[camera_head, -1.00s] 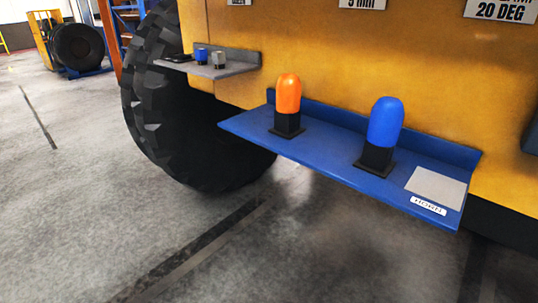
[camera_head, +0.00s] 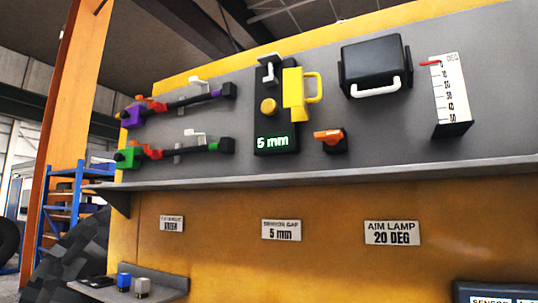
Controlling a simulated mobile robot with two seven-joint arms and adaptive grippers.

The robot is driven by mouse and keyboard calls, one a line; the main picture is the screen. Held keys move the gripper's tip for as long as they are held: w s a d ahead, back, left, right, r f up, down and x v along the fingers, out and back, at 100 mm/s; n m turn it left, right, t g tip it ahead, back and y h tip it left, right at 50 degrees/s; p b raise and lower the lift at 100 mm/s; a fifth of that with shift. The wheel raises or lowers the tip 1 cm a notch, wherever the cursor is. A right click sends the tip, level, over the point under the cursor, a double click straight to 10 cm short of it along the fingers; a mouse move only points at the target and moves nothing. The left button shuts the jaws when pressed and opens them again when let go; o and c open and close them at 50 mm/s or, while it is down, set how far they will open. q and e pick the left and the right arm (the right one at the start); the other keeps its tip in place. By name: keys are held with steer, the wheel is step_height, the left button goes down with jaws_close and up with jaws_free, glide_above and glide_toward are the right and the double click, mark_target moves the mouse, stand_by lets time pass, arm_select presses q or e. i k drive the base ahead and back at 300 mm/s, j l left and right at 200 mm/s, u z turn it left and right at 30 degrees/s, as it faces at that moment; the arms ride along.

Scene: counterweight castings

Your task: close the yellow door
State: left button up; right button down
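The yellow door (camera_head: 292,96) is a small yellow panel with a loop handle (camera_head: 314,87). It is at the right side of a black device (camera_head: 262,120) on the grey upright panel, and it seems to stand swung out from it, leaving the device's face showing. That face has a round yellow knob (camera_head: 268,106), a grey-white hook-shaped part (camera_head: 268,68) above it and a green "5 mm" display (camera_head: 272,142) below. Neither of my grippers is in view.
An orange lever (camera_head: 328,136) sits just right below the door. A black box with a white handle (camera_head: 376,87) and a degree scale (camera_head: 448,95) are further right. Purple and green tools (camera_head: 128,157) hang left. A grey ledge (camera_head: 330,178) runs below.

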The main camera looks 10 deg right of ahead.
mark_target(296, 93)
steer(key=z, duration=0.5)
steer(key=k+l+z, duration=0.65)
steer(key=l, duration=0.3)
steer(key=k, duration=0.1)
